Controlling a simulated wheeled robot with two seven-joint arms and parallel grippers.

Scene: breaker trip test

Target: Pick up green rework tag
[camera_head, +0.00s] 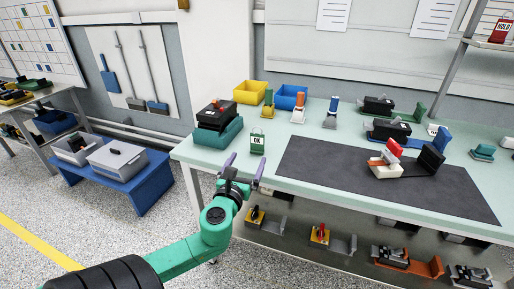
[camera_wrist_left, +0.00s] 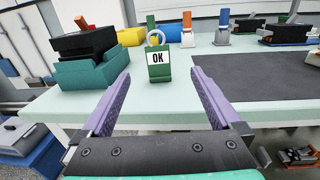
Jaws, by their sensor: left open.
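The green rework tag (camera_head: 257,143) stands upright near the left front part of the mint table, with a white "OK" label and a light ring on top. In the left wrist view the tag (camera_wrist_left: 158,66) is ahead, between the lines of the two purple fingers. My left gripper (camera_head: 245,163) is open and empty, in front of the table edge and short of the tag. Its fingers in the left wrist view (camera_wrist_left: 161,82) are wide apart and do not touch the tag. My right gripper is not seen.
Left of the tag stands a black device on a teal block (camera_head: 213,134). Behind are a yellow bin (camera_head: 249,92) and a blue bin (camera_head: 287,101). A dark mat (camera_head: 330,185) lies to the right, with a red-and-white device on it. Below is a shelf with several devices.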

